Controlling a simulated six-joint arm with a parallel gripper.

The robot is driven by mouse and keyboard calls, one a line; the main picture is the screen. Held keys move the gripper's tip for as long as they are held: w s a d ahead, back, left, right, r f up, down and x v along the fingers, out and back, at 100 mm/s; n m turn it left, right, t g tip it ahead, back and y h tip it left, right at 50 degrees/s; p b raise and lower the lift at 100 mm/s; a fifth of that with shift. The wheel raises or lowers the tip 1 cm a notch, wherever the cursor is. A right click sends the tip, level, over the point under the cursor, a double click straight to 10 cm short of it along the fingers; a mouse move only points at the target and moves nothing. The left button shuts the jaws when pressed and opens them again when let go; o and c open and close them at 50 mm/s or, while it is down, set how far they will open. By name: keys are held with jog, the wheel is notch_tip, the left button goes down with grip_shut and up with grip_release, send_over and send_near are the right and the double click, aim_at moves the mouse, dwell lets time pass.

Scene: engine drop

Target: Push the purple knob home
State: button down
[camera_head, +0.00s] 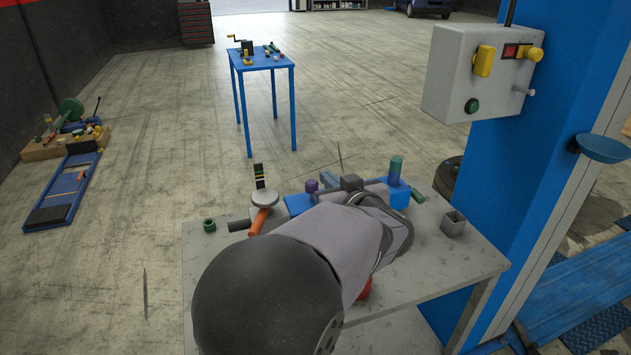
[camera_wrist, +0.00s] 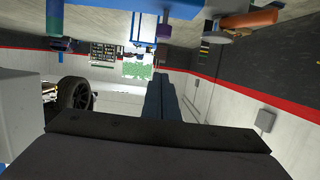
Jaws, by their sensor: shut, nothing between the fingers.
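The purple knob (camera_head: 311,186) stands at the left part of a blue fixture (camera_head: 299,204) on the grey table. In the wrist view, which is upside down, a purple knob (camera_wrist: 163,29) hangs from the top edge, near the middle. My gripper (camera_wrist: 160,76) is shut and empty, its dark fingers together. In that picture the fingertips lie below the knob, with a visible gap; the depth between them is unclear. In the head view my arm hides much of the fixture and most of the gripper.
A green-topped cylinder (camera_head: 396,169) stands on a blue block at right. An orange-handled tool (camera_head: 260,214) and a green ring (camera_head: 209,225) lie left of the fixture. A square grey tube (camera_head: 453,223) stands at the table's right. A blue column (camera_head: 552,150) rises beyond.

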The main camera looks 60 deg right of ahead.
send_over(315, 181)
jog(key=s+a, duration=0.1)
jog(key=a, duration=0.2)
notch_tip(315, 181, down, 3)
jog(key=shift+s+d+f, duration=0.15)
jog(key=shift+s+f, duration=0.05)
jog(key=shift+f, duration=1.55)
